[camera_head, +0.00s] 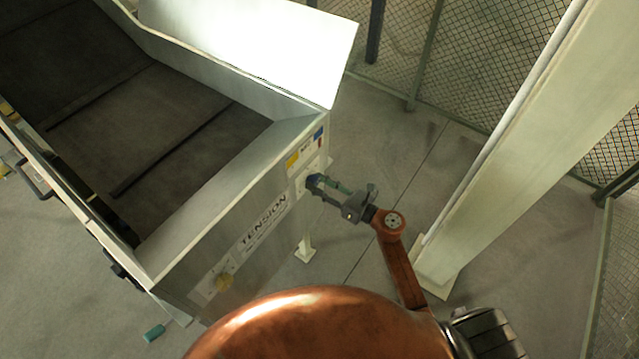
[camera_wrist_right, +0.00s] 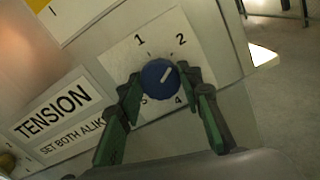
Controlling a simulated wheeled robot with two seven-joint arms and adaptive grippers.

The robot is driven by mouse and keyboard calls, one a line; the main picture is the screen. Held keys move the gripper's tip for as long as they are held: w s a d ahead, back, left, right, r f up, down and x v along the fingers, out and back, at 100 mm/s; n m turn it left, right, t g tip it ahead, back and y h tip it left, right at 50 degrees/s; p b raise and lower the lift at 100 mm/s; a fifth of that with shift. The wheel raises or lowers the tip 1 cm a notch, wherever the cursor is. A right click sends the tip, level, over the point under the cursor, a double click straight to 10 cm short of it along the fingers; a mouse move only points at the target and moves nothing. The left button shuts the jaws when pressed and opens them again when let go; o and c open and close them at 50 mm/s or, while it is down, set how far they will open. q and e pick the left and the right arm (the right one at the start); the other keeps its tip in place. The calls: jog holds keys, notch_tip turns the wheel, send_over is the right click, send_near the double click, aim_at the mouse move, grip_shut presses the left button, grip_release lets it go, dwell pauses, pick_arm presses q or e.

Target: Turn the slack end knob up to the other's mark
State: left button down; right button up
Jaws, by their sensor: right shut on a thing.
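The blue end knob (camera_wrist_right: 158,77) sits on a white dial plate (camera_wrist_right: 128,58) at the right end of the machine's end panel. Its white pointer line aims to the upper right, roughly toward the 2. The numbers 1, 2, 4 and 5 show; a finger covers the 3's likely place. My right gripper (camera_head: 319,182) is shut on the blue knob, its green fingers on either side. A yellow knob (camera_head: 222,281) sits on another plate at the panel's left end; its setting is too small to read. My left gripper is out of view.
Between the knobs, a label (camera_head: 264,222) reads "TENSION" and "SET BOTH ALIKE". The machine's dark belt (camera_head: 150,110) lies behind the panel. A pale post (camera_head: 510,150) stands right of my right arm, with mesh fencing (camera_head: 480,60) behind. A teal cylinder (camera_head: 154,333) lies on the floor.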

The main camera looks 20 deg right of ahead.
jog(key=shift+d+m, duration=0.1)
jog(key=shift+m, duration=0.2)
jog(key=m+p, duration=0.2)
jog(key=m, duration=0.3)
jog(key=shift+p, duration=0.35)
jog(key=m+p, duration=0.2)
jog(key=m, duration=0.4)
jog(key=shift+w+p, duration=0.1)
jog(key=shift+p, duration=0.25)
jog(key=m+p, duration=0.3)
jog(key=m, duration=0.4)
jog(key=shift+p, duration=0.35)
jog(key=shift+f+m+p, duration=0.15)
jog(key=shift+m+p, duration=1)
jog(key=shift+m, duration=1.45)
jog(key=o, duration=1.2)
jog(key=shift+c, duration=0.2)
